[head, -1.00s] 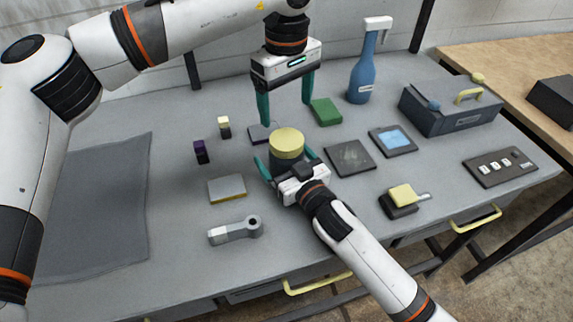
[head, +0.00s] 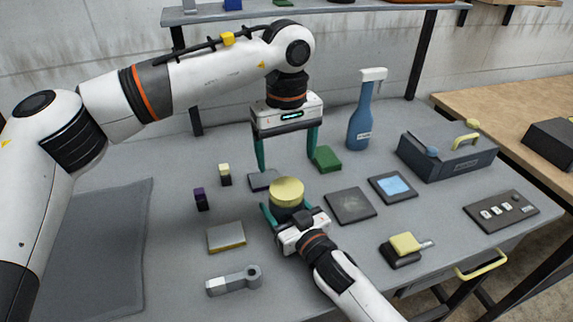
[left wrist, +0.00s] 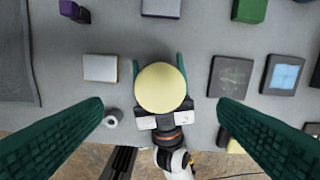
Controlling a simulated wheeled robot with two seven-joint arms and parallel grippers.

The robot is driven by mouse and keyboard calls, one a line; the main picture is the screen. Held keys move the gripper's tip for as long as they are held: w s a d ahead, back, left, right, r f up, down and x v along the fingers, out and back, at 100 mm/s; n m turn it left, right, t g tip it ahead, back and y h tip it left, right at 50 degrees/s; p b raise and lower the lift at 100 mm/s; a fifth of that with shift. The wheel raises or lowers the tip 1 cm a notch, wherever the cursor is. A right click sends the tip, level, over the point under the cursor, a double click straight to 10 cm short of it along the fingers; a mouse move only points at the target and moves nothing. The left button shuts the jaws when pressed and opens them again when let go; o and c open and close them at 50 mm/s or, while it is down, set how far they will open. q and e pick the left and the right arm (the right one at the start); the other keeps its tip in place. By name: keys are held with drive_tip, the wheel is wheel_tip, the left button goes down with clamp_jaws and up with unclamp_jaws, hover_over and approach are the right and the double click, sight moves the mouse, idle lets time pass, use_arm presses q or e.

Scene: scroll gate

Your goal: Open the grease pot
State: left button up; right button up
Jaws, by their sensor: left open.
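The grease pot (head: 289,213) is a dark round pot with a pale yellow lid (head: 287,191). It stands upright on the grey table, with the lid on top. My right gripper (head: 287,210) comes from the front, with its teal fingers on both sides of the pot's body, below the lid; it appears closed on it. My left gripper (head: 287,158) points down above and behind the pot in the head view, open and empty. In the left wrist view the lid (left wrist: 161,88) lies centred between the left fingers, apart from them.
A small yellow-edged block (head: 226,237) and a grey lever piece (head: 235,281) lie left of the pot. A dark pad (head: 350,206), green block (head: 326,159), blue bottle (head: 362,120) and grey toolbox (head: 447,155) are to the right. A dark mat (head: 95,245) covers the left.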

sight(287, 188)
use_arm(q)
drive_tip(key=m, duration=0.5)
drive_tip(key=shift+m, duration=0.4)
drive_tip(key=m, duration=0.4)
drive_tip(key=shift+f, duration=4)
drive_tip(key=c, duration=1)
drive_tip(key=shift+c, duration=0.2)
